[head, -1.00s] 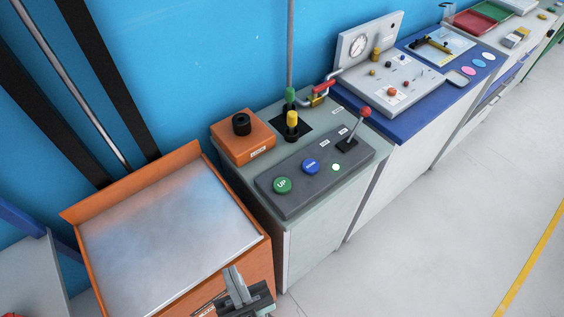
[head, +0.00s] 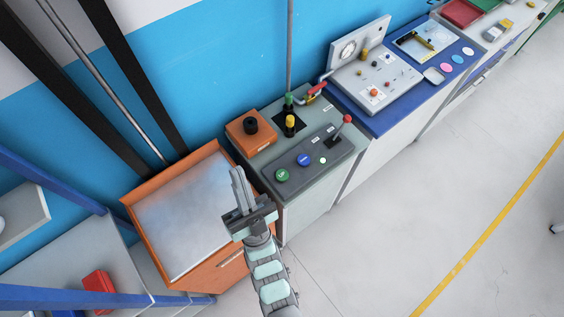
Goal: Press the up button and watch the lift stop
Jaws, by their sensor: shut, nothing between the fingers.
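The green up button (head: 281,175) sits at the left end of a dark grey control panel (head: 317,167) on a grey-green cabinet. A blue button (head: 303,159) is beside it, with a small pale light and a red-knobbed lever (head: 341,129) further right. The lift platform (head: 183,214) is a grey metal top in an orange frame, left of the cabinet. My gripper (head: 238,180) is shut and empty, in front of the platform's right part in the picture. It is left of the up button and apart from it. Its height over the platform cannot be told.
An orange box with a black knob (head: 250,128) and green and yellow-topped valves (head: 290,122) stand behind the panel. Black and silver upright rails rise behind the platform. A blue-topped bench (head: 405,96) stands to the right. The floor in front is clear.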

